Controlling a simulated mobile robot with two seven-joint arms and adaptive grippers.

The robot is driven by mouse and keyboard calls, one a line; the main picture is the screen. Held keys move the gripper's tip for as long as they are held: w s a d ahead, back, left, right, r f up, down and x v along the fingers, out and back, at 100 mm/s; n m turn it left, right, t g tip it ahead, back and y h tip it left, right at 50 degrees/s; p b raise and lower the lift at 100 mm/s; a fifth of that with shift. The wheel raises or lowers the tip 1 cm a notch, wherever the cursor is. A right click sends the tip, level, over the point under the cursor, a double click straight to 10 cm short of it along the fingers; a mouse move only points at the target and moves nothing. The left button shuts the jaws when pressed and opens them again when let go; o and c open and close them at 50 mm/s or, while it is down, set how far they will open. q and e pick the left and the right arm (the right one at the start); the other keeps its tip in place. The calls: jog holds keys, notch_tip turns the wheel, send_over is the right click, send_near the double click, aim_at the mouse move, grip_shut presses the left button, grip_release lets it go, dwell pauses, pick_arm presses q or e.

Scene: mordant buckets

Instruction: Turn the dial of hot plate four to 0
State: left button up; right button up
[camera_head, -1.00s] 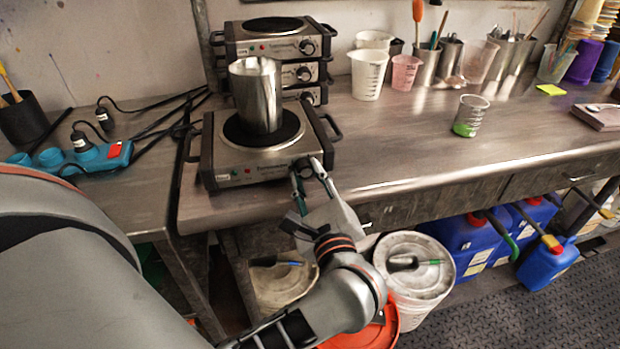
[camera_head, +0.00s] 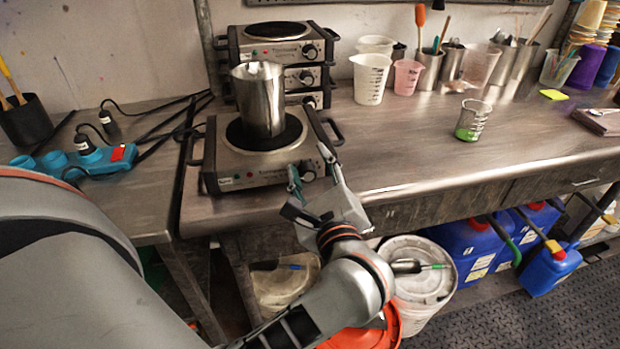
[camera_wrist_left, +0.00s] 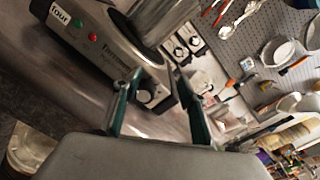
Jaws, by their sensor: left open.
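Hot plate four (camera_head: 245,178) stands at the front of the steel bench, its label showing at the left of its front in the left wrist view (camera_wrist_left: 62,14). My left gripper (camera_head: 309,166) is open in front of the dial. In the left wrist view, its green-lined fingers (camera_wrist_left: 155,82) lie to either side of the dial. I cannot tell whether they touch it, or read its setting. My right gripper is not in view.
More hot plates are stacked (camera_head: 277,50) behind. A blue power strip (camera_head: 85,160) with cables lies at the left. A glass with green liquid (camera_head: 472,120) and several cups stand to the right. A white bucket (camera_head: 420,268) and blue canisters (camera_head: 470,245) are below the bench edge.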

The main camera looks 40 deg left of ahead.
pick_arm(q)
notch_tip(320, 180, up, 6)
dwell(0.4)
jog(key=shift+r, duration=0.1)
